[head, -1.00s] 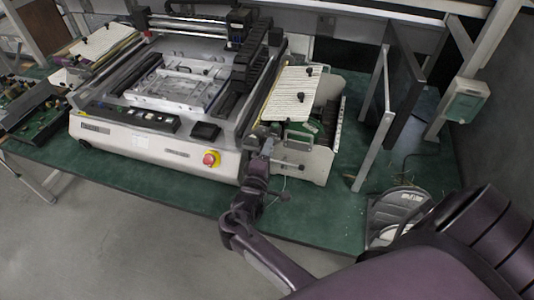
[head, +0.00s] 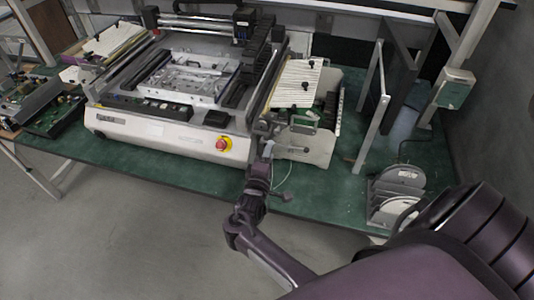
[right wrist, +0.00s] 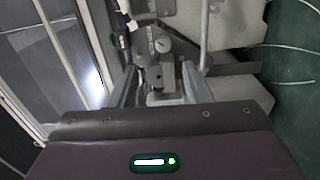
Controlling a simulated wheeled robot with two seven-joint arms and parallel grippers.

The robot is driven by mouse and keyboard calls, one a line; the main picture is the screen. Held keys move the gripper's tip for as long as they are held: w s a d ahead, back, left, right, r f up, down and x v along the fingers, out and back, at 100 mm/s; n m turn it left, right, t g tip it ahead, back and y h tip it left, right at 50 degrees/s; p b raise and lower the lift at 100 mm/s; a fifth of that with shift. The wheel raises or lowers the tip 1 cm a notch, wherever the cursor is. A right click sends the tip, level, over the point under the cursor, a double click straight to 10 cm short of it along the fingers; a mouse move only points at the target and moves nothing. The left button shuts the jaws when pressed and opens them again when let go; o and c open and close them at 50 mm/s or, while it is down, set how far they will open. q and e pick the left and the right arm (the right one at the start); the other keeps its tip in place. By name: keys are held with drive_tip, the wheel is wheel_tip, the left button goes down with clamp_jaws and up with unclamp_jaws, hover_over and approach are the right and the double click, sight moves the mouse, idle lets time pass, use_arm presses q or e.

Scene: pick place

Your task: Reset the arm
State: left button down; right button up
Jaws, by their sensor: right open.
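My right arm reaches in from the lower right of the head view, and its gripper (head: 267,152) is at the front right corner of a white machine (head: 160,131), beside the feeder unit (head: 318,147). In the right wrist view the two fingers of my right gripper (right wrist: 160,88) are spread apart. A metal feeder part with a round knob (right wrist: 161,45) shows beyond and between them. I see nothing held. I cannot tell whether the fingers touch the feeder. My left gripper is not in view.
The machine stands on a green table (head: 190,178). Reels (head: 398,190) stand at the table's right end, near my arm. Upright panels (head: 398,75) and a post with a grey-green box (head: 454,88) are behind. Circuit boards (head: 45,110) lie at left. Floor in front is clear.

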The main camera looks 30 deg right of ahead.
drive_tip(key=s+a+f+m+g+y, duration=0.1)
drive_tip(key=s+a+m+g+y, duration=0.2)
drive_tip(key=s+a+m+y, duration=0.65)
drive_tip(key=s+a+r+n+g+y, duration=0.4)
drive_tip(key=s+r+g+y, duration=0.15)
drive_tip(key=s, duration=0.55)
drive_tip(key=s+f+g+h+b, duration=0.1)
drive_tip(key=s+f+b, duration=0.2)
drive_tip(key=f, duration=3.2)
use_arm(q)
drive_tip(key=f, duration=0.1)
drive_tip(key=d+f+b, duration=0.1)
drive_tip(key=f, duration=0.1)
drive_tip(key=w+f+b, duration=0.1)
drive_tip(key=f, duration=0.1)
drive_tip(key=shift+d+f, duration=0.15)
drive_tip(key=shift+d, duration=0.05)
use_arm(e)
drive_tip(key=s+d+f+g, duration=0.1)
drive_tip(key=s+d+f, duration=0.2)
drive_tip(key=s+f, duration=1.5)
drive_tip(key=shift+s+d, duration=0.2)
drive_tip(key=shift+s, duration=0.35)
